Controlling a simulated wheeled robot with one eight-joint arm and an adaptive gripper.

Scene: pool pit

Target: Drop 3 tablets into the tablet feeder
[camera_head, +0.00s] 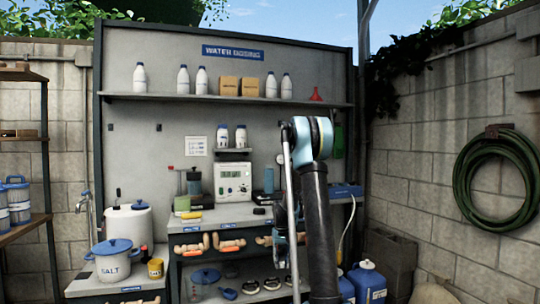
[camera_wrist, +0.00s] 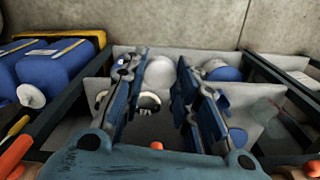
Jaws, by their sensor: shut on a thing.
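My gripper (camera_wrist: 160,72) is in the wrist view, its two blue fingers on either side of a pale round tablet (camera_wrist: 160,74), which fills the gap near the fingertips. In the head view my gripper is largely hidden behind my dark arm, in front of the workbench (camera_head: 225,214). I cannot tell for sure which object is the tablet feeder. A blue cylinder (camera_head: 269,179) and a dark-topped device (camera_head: 194,182) stand on the bench beside a white instrument with a green display (camera_head: 233,181). No other tablets can be made out clearly.
Blue jugs (camera_head: 367,283) stand low at right; they also show in the wrist view (camera_wrist: 52,68). A salt bucket (camera_head: 113,265) and white tank (camera_head: 129,224) are at left. Bottles (camera_head: 183,80) line the upper shelf. Dark frame bars (camera_wrist: 62,105) flank the lower bay below my gripper.

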